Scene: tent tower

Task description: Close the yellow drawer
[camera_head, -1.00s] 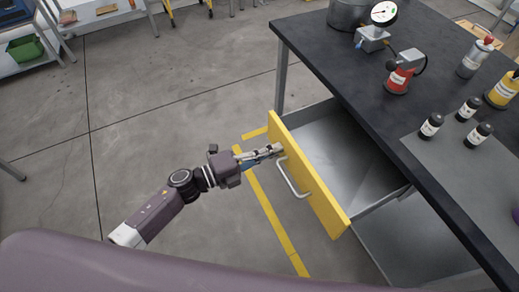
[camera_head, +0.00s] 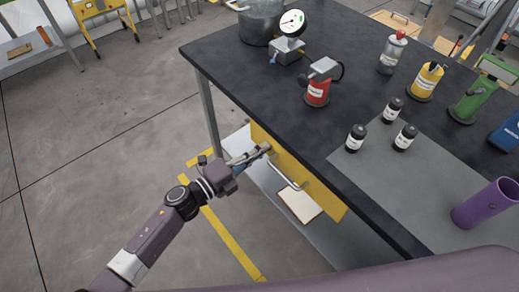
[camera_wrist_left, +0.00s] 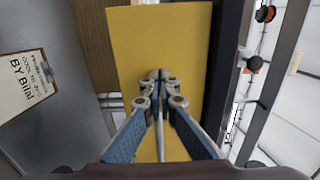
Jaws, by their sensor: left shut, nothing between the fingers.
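The yellow drawer (camera_head: 315,190) sits under the dark tabletop. Its front lies close beneath the table's edge and none of its inside shows; I cannot tell whether a small gap is left. A grey bar handle (camera_head: 285,174) is on its front. My left gripper (camera_head: 264,149) is shut and empty, its tips at the far upper part of the drawer front, beside the handle. In the left wrist view the shut fingertips (camera_wrist_left: 157,75) point at the yellow front (camera_wrist_left: 165,40) and seem to touch it. My right gripper is not in view.
The black tabletop (camera_head: 225,55) holds a pot (camera_head: 260,22), a gauge (camera_head: 291,24), a red can (camera_head: 317,92), several bottles and a purple cup (camera_head: 485,203). A clipboard (camera_head: 299,205) lies on the shelf below. The floor left of the table is clear.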

